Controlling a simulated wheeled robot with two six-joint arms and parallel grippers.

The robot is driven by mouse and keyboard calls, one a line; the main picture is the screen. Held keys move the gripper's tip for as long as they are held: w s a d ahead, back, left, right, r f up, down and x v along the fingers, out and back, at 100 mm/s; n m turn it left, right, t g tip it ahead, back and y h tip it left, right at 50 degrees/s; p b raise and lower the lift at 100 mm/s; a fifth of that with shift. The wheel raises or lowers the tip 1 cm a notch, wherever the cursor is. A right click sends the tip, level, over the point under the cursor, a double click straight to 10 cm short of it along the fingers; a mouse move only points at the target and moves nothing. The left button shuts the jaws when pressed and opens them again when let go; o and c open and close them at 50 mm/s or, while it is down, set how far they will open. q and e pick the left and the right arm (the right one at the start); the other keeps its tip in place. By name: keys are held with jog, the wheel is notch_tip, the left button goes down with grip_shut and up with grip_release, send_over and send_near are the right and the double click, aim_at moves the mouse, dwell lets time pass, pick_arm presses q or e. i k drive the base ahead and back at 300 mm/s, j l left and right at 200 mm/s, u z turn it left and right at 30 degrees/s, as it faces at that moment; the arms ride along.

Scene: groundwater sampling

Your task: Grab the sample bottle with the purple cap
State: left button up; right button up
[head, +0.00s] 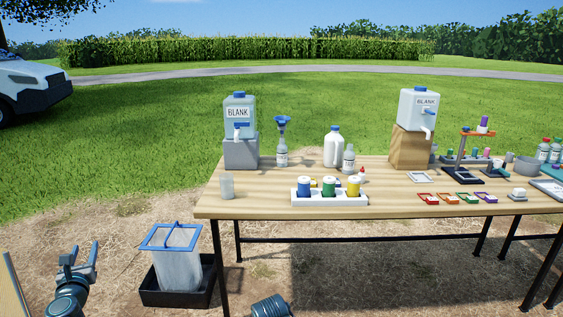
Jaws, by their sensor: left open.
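A small purple-capped item (484,122) sits high on an orange-topped stand (478,134) at the right of the table. My left gripper (78,252) is open and empty, pointing up at the lower left, off the table's left end and far from both purple tops. My right gripper does not show.
The wooden table (260,206) holds two BLANK jugs (239,113), a white bottle rack (331,198), clear bottles (281,153) and coloured square frames (466,198). A blue-rimmed bag (178,268) in a black tub stands between my left gripper and the table.

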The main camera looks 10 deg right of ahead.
aim_at(282, 149)
jog(key=i+z, duration=0.2)
jog(key=z, duration=0.25)
jog(key=i+z, duration=0.15)
jog(key=z, duration=0.3)
jog(key=i+j+z, duration=0.2)
jog(key=i+j, duration=0.15)
jog(key=i, duration=0.2)
jog(key=i+j+z, duration=0.2)
jog(key=i+j, duration=0.3)
